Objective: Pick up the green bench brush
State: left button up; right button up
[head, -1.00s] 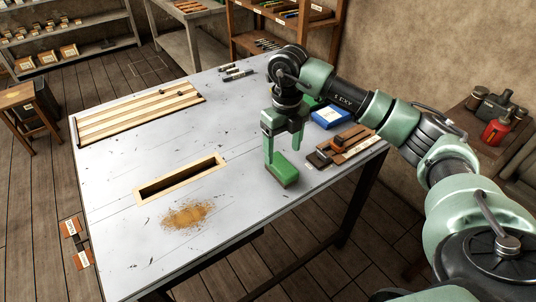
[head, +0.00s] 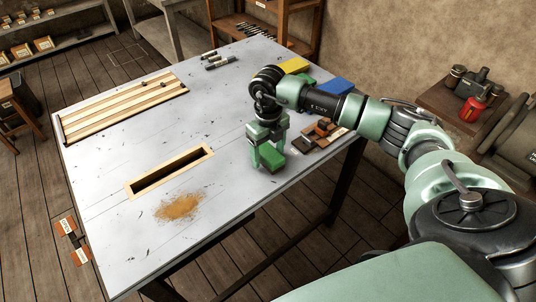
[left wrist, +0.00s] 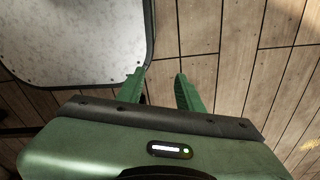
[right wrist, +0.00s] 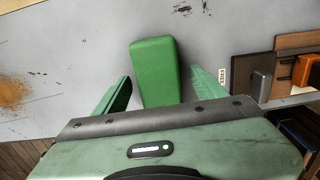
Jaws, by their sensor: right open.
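The green bench brush (head: 271,157) lies on the grey table (head: 110,220) near its right front edge. In the right wrist view its plain green top (right wrist: 155,68) shows between the fingers, with its near end hidden behind the gripper body. My right gripper (head: 266,152) points down at the brush with its fingers apart; it is open (right wrist: 161,85). I cannot tell whether either finger touches the brush. My left gripper (left wrist: 159,82) is open and empty; only the left wrist view shows it, above the plank floor beside a pale rounded plate.
The table between is mostly clear.

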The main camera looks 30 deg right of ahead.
aim_at(268, 150)
jog(key=c, duration=1.5)
jog(key=shift+c, duration=0.2)
pick_arm(q)
jog(key=shift+s, duration=0.7)
jog(key=shift+f, duration=0.1)
pick_arm(e)
jog(key=shift+r, duration=0.15)
